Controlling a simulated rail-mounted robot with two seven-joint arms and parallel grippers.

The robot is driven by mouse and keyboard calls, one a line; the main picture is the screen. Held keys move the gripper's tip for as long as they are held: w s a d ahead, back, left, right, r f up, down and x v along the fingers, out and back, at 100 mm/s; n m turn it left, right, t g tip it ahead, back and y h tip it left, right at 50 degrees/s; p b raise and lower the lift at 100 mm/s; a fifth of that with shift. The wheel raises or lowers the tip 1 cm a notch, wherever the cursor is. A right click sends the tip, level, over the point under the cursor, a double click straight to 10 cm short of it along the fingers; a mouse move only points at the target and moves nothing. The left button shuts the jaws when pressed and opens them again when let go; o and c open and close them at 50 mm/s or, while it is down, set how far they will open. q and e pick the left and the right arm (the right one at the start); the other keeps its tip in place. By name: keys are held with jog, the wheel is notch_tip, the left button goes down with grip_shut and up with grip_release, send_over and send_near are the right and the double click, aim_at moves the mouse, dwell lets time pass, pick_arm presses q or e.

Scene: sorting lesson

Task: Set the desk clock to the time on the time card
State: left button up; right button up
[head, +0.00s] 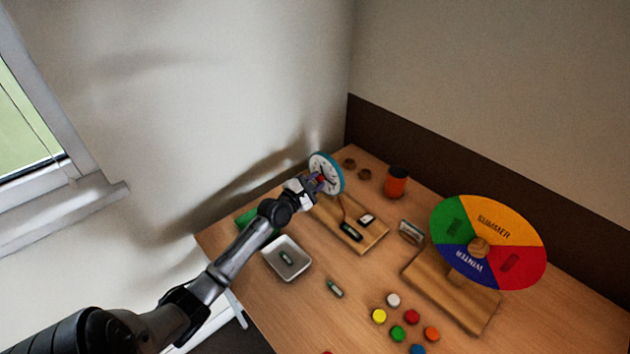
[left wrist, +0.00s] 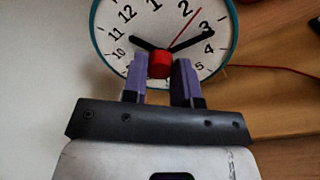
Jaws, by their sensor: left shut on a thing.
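The desk clock (head: 323,160), white-faced with a blue-green rim, stands at the back left of the desk. In the left wrist view the clock (left wrist: 165,22) fills the top, its lower part hidden by my gripper.
A season wheel (head: 512,232) stands at the right. A white tray (head: 303,266) holds a small dark piece. Another dark piece (head: 335,289) lies on the desk. Several coloured discs lie in front, including a yellow one (head: 379,316).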

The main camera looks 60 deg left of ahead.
pick_arm(q)
jog(key=m, duration=0.4)
jog(key=shift+m, duration=0.3)
jog(key=shift+p, duration=0.3)
jog(key=shift+m, duration=0.5)
jog(key=o, duration=0.9)
jog(key=p+v, duration=0.3)
jog(key=v, duration=0.9)
jog(key=shift+s+f, duration=0.1)
jog(key=shift+f, duration=0.05)
jog(key=shift+s+d, duration=0.1)
jog(key=shift+s, duration=0.75)
